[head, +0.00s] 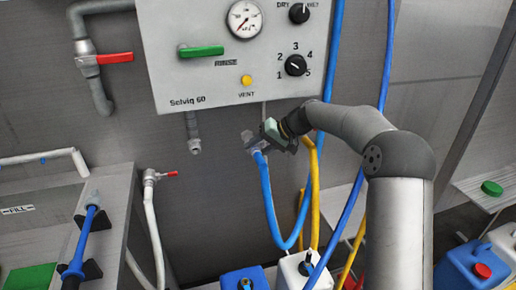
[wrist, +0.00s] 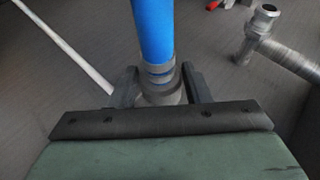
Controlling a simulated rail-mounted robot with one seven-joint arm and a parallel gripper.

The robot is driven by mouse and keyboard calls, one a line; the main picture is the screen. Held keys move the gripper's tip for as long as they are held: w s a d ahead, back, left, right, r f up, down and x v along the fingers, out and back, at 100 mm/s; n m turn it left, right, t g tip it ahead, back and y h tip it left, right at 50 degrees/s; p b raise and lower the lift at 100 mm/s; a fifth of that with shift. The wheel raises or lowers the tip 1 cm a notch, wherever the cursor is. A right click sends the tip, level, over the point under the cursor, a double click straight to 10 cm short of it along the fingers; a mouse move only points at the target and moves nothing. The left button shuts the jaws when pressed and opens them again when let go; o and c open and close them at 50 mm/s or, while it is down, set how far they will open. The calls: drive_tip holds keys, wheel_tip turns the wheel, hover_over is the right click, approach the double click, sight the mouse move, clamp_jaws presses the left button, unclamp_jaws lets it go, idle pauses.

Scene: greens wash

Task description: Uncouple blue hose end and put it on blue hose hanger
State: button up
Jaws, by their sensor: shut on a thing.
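The blue hose (head: 267,195) hangs in a loop below the grey control panel. Its grey hose end (head: 256,147) is at the top, under the panel's lower edge. My gripper (head: 262,142) is shut on this hose end. In the wrist view the blue hose (wrist: 153,32) runs away from the grey collar (wrist: 160,82), which sits between the two dark fingers. I cannot make out a blue hose hanger.
The grey panel (head: 175,75) is just above my gripper. A bare metal pipe outlet (head: 194,135) hangs to its left; a metal fitting (wrist: 262,22) shows in the wrist view. A yellow hose (head: 314,190) is close at right. Canisters (head: 241,280) stand below.

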drive_tip(key=shift+w+a+r+p, duration=0.1)
drive_tip(key=shift+w+a+p, duration=0.25)
drive_tip(key=shift+w+p, duration=0.55)
drive_tip(key=shift+w+a+p, duration=0.3)
drive_tip(key=shift+w+p, duration=0.5)
drive_tip(key=shift+p, duration=0.05)
drive_tip(key=shift+w+a+r+p, duration=0.1)
drive_tip(key=shift+w+r+p, duration=0.05)
drive_tip(key=shift+r+p, duration=0.2)
idle(0.4)
drive_tip(key=shift+f+b, duration=0.2)
drive_tip(key=shift+b, duration=0.35)
drive_tip(key=shift+s+d+f+b, duration=0.1)
drive_tip(key=shift+s+d+b, duration=0.2)
drive_tip(key=shift+s+b, duration=0.35)
drive_tip(key=shift+s+d+f+b, duration=0.1)
drive_tip(key=shift+s+d+b, duration=0.15)
drive_tip(key=shift+s+b, duration=0.35)
drive_tip(key=shift+w+a+r+p, duration=0.1)
drive_tip(key=shift+w+a+p, duration=0.15)
drive_tip(key=shift+w+p, duration=0.4)
drive_tip(key=shift+w+a+p, duration=0.2)
drive_tip(key=shift+w+p, duration=0.3)
drive_tip(key=shift+p, duration=0.2)
idle(0.6)
drive_tip(key=shift+w+a+r, duration=0.1)
drive_tip(key=shift+r, duration=0.15)
